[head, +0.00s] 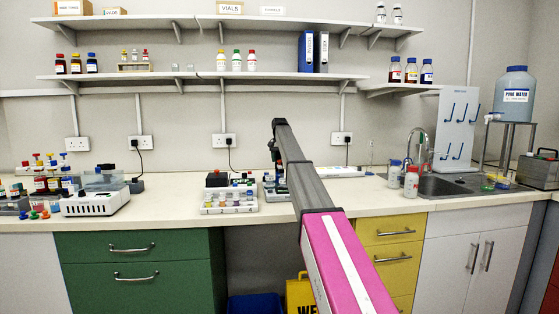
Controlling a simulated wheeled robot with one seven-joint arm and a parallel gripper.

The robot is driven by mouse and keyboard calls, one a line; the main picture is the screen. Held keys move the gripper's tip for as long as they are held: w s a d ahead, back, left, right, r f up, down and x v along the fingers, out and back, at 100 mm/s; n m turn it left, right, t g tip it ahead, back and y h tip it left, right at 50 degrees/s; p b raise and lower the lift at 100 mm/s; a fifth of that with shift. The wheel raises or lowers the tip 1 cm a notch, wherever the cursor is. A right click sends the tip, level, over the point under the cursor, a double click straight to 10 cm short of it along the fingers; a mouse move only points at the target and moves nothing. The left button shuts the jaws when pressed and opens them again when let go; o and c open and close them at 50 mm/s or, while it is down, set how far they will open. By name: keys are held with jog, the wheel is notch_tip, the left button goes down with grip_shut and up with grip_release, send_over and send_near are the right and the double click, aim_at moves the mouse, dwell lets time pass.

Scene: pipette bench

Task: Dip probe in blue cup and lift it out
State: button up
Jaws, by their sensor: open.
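My arm reaches from the bottom of the head view over the bench, and its far end bends down behind the grey link. My gripper (274,158) hangs there, small and dark, partly hidden by the arm; it is open, with nothing visible held in it. It is above the bench, just right of a white tray (229,209) of small cups or vials. I cannot pick out a probe or make out a blue cup for certain. Part of the bench behind my arm is hidden.
A white instrument (96,204) and racks of coloured bottles stand at the left. A red-capped bottle (411,182) stands near the sink (443,185) at the right. Shelves (200,76) hang above. The bench front (170,211) between instrument and tray is clear.

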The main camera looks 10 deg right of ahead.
grip_shut()
jog(key=shift+r, duration=2.85)
grip_release()
jog(key=shift+r, duration=0.1)
notch_tip(320, 180, up, 11)
jog(key=shift+f, duration=0.2)
jog(key=shift+s, duration=0.1)
